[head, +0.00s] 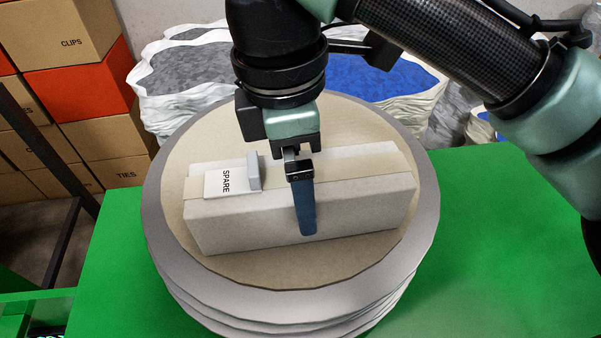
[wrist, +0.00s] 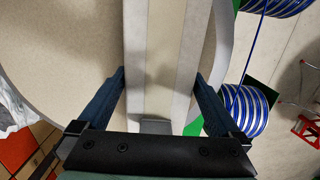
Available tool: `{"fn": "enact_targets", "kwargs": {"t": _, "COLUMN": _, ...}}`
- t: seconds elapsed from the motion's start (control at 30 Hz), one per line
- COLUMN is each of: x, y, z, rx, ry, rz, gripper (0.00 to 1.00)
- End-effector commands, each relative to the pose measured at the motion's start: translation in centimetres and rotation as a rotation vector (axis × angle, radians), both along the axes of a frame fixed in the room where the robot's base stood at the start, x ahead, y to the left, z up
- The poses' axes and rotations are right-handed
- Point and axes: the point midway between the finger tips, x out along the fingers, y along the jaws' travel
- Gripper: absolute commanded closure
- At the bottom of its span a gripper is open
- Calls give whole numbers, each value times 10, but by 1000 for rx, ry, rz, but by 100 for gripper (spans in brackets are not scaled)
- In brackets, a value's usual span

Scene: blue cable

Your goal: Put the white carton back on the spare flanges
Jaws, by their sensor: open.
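The white carton (head: 345,214) is a long box with beige tape along its top, a SPARE label and a grey tab near its left end. It lies flat on the round beige top of a stack of grey discs (head: 158,235), which look like the spare flanges. My gripper (head: 301,200) is open over the carton's middle, with one blue finger down in front of its near long side. The other finger is hidden in the head view. In the wrist view, the fingers stand on either side of the carton (wrist: 190,40); I cannot tell whether they touch it.
The disc stack stands on a green table (head: 480,230) with free room at right. Cardboard and orange boxes (head: 75,95) stand at left. Blue cable reels (wrist: 245,112) show in the wrist view.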

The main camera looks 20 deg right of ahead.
Motion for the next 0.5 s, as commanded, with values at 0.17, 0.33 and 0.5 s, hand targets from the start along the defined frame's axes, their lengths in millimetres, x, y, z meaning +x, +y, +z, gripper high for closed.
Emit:
{"fn": "enact_targets", "kwargs": {"t": 0.17, "x": 0, "y": 2, "z": 30, "rx": 1, "ry": 1, "rz": 1, "gripper": 0}}
{"fn": "enact_targets", "kwargs": {"t": 0.33, "x": 1, "y": 4, "z": 52, "rx": 0, "ry": 0, "rz": 1, "gripper": 0}}
{"fn": "enact_targets", "kwargs": {"t": 0.5, "x": 2, "y": 6, "z": 73, "rx": 0, "ry": 0, "rz": 2, "gripper": 0}}
